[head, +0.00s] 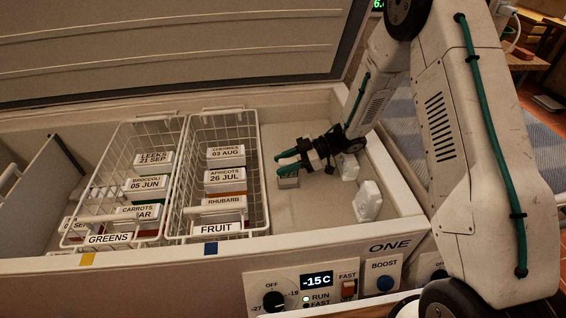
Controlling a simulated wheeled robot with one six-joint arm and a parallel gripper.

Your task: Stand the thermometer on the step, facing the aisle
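My gripper (285,160) reaches from the right into the right-hand bay of the open chest freezer, with its green-tinted fingertips pointing left. A small pale grey, boxy object (288,180) is just below the fingertips, close to the right side of the FRUIT basket. It may be the thermometer; no dial or face can be made out. I cannot tell whether the fingers touch it or are closed on anything. The step is not clearly distinguishable; the pale bay floor (305,212) shows no certain edge.
Wire baskets labelled GREENS (128,222) and FRUIT (262,170) hold labelled boxes left of the bay. Two white, frosty lumps (348,166) (367,202) lie along the bay's right side. The freezer's front rim (330,238) runs above a control panel (330,285) reading -15C. The lid stands open behind.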

